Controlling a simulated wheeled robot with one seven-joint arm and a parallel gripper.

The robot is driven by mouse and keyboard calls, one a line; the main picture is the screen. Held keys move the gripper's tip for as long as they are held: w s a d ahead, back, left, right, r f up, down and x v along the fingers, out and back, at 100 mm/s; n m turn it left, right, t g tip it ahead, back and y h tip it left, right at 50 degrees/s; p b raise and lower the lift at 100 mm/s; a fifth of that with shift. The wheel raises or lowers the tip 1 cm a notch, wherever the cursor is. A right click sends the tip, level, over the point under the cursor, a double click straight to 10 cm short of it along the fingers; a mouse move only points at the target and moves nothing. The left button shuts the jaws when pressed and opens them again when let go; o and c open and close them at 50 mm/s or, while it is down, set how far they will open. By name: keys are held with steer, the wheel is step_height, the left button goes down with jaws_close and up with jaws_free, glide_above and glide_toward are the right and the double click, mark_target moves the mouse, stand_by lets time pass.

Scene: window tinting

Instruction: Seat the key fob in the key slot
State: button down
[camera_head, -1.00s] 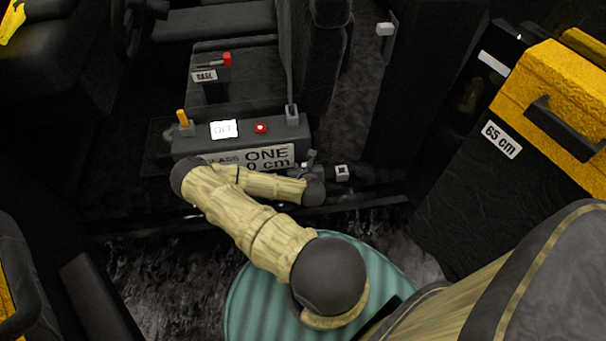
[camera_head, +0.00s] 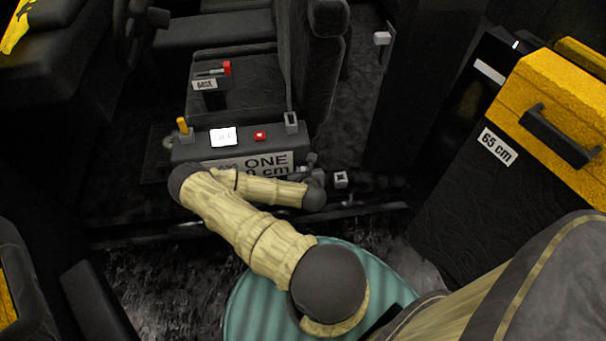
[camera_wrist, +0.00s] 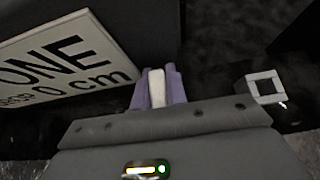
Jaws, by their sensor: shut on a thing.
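My gripper (camera_wrist: 157,82) has two purple fingers, shut on a slim whitish piece, apparently the key fob (camera_wrist: 157,90). Only part of the fob shows between the fingers. A small white square frame with a dark centre, which looks like the key slot (camera_wrist: 265,87), is to the right of the fingers and apart from them in the wrist view. The same key slot (camera_head: 340,179) shows right of my gripper in the head view. There my gripper is small and dark beside the labelled box, and the fob cannot be made out.
A dark box (camera_head: 186,150) with a "ONE" label stands close left of my gripper, with a yellow lever, lit panel and red button on top. A seat (camera_head: 322,70) is behind it. A black and yellow case (camera_head: 450,190) stands at the right.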

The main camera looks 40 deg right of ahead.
step_height(320, 180, up, 16)
steer(key=p, duration=0.5)
steer(key=shift+r, duration=0.1)
stand_by(0.4)
steer(key=w+a+r+n+y+p, duration=0.2)
steer(key=a+r+p, duration=0.3)
steer(key=a+p, duration=0.3)
steer(key=w+a+r+n+t+y+p, duration=0.1)
steer(key=w+a+r+n+y+p, duration=0.1)
steer(key=a+r+p, duration=0.4)
steer(key=w+a+r+n+y+p, duration=0.1)
steer(key=w+a+r+n+p, duration=0.1)
steer(key=a+r+p, duration=0.4)
steer(key=a+p, duration=0.3)
steer(key=a, duration=0.3)
steer(key=shift+a+r+t+y+p, duration=0.2)
steer(key=shift+t+y+p, duration=0.1)
steer(key=shift+y+p, duration=0.1)
steer(key=shift+w, duration=0.1)
steer(key=shift+d, duration=0.55)
